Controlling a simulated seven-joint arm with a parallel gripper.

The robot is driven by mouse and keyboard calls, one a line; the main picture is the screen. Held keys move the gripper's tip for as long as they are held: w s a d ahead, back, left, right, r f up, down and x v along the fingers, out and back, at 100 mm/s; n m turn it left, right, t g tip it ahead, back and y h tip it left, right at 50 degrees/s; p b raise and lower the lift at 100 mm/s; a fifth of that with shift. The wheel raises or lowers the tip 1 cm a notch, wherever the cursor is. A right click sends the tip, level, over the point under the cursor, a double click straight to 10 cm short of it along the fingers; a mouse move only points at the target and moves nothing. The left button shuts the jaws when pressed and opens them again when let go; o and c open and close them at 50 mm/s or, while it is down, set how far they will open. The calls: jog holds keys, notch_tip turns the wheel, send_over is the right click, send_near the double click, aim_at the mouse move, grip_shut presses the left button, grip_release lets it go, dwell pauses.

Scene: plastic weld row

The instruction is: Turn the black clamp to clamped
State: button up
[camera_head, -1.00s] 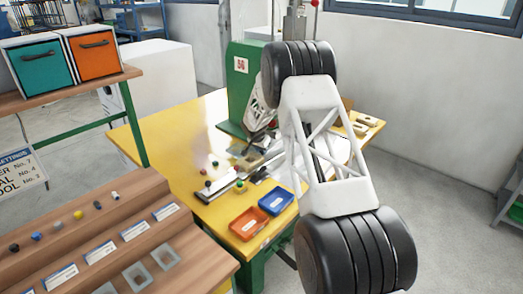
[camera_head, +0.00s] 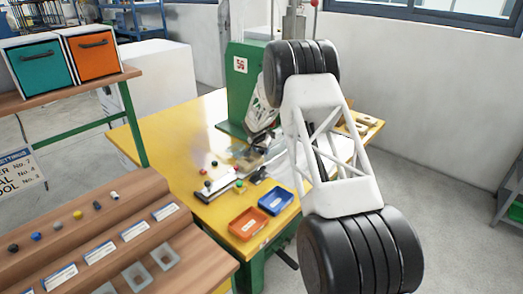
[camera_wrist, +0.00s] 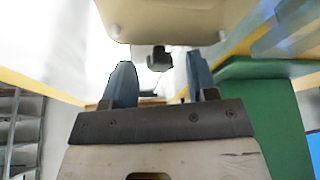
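In the wrist view, my gripper (camera_wrist: 160,78) shows two blue-grey fingers standing apart, with a clear gap between them. A small black part (camera_wrist: 159,59) lies beyond and between the fingertips, under the edge of a beige plate. It looks apart from both fingers. I cannot tell for sure whether it is the black clamp or which way it is turned. In the head view, my gripper is low over the yellow table beside the green machine, blurred and partly hidden by my arm. Small dark parts (camera_head: 259,175) sit near it, too small to tell apart.
The green machine (camera_head: 240,85) marked 56 stands behind my gripper. An orange tray (camera_head: 248,224) and a blue tray (camera_head: 276,201) are at the front of the yellow table (camera_head: 185,130). Small coloured knobs stand left of my gripper. A wooden rack (camera_head: 120,235) is at the lower left.

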jog(key=shift+m, duration=0.5)
jog(key=shift+w+a+m+g+h, duration=0.1)
jog(key=shift+m+g+h, duration=0.35)
jog(key=shift+m, duration=0.8)
jog(key=shift+a+m+g+h, duration=0.1)
jog(key=shift+m+g+h, duration=0.3)
jog(key=shift+m, duration=0.85)
jog(key=shift+v, duration=1.3)
jog(key=v, duration=0.5)
jog(key=shift+r, duration=0.3)
jog(key=s+d+r+n, duration=0.1)
jog(key=s+d+r, duration=0.2)
jog(key=s+r, duration=0.5)
jog(key=s+d+r+n, duration=0.1)
jog(key=s+d+r, duration=0.2)
jog(key=s+r, duration=0.4)
jog(key=shift+s+d+r+n+y, duration=0.3)
jog(key=shift+s+r+y, duration=0.15)
jog(key=shift+r, duration=0.45)
jog(key=shift+w, duration=0.1)
